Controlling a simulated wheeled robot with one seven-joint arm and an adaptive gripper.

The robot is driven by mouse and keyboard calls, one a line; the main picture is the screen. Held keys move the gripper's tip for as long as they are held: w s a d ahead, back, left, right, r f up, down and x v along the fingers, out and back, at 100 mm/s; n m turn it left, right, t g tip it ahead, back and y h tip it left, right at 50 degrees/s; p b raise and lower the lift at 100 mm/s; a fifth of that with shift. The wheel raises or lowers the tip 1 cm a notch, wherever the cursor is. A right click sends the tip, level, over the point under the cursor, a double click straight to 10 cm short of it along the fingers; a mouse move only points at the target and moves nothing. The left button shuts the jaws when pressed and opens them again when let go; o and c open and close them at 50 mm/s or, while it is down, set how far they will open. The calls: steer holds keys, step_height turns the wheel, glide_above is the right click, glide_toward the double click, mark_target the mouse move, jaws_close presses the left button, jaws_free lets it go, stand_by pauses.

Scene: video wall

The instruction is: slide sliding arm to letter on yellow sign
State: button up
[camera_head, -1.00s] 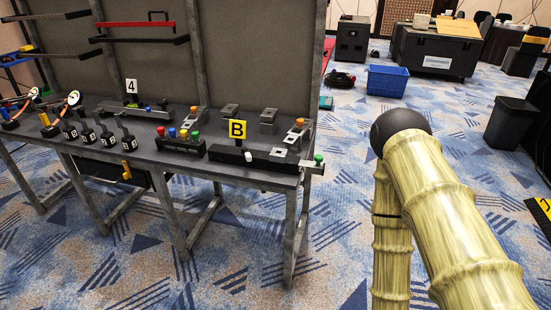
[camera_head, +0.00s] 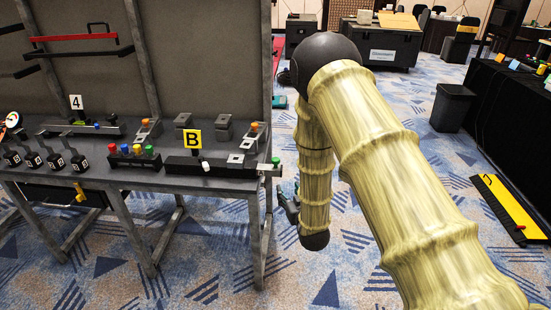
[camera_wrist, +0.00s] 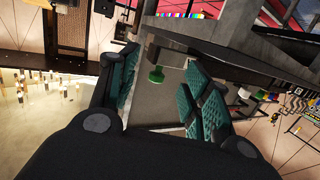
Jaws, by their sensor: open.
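The yellow sign with the letter B (camera_head: 192,140) stands upright behind a long black slide block (camera_head: 180,165) near the table's front edge. A white knob (camera_head: 205,167) sits on the front of that block. A grey arm with a green knob (camera_head: 276,161) sticks out past the block's right end. My gripper (camera_head: 287,204) is partly in view beside the table's right end, below the green knob. In the wrist view my gripper (camera_wrist: 163,88) is open, with teal pads on both sides. A green knob (camera_wrist: 156,75) shows between and beyond the pads, apart from them.
A black bin (camera_head: 452,107) and a yellow-black board (camera_head: 508,208) are at the right.

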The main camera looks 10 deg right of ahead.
steer(key=t, duration=0.1)
glide_toward(277, 161)
steer(key=shift+y, duration=0.4)
steer(key=w, duration=0.3)
steer(key=w+p, duration=0.1)
steer(key=w, duration=0.3)
steer(key=w+a, duration=0.1)
steer(key=w, duration=0.3)
steer(key=shift+w+a+f+p, duration=0.1)
steer(key=shift+w+f+p, duration=0.05)
steer(key=shift+f+p, duration=0.15)
jaws_close()
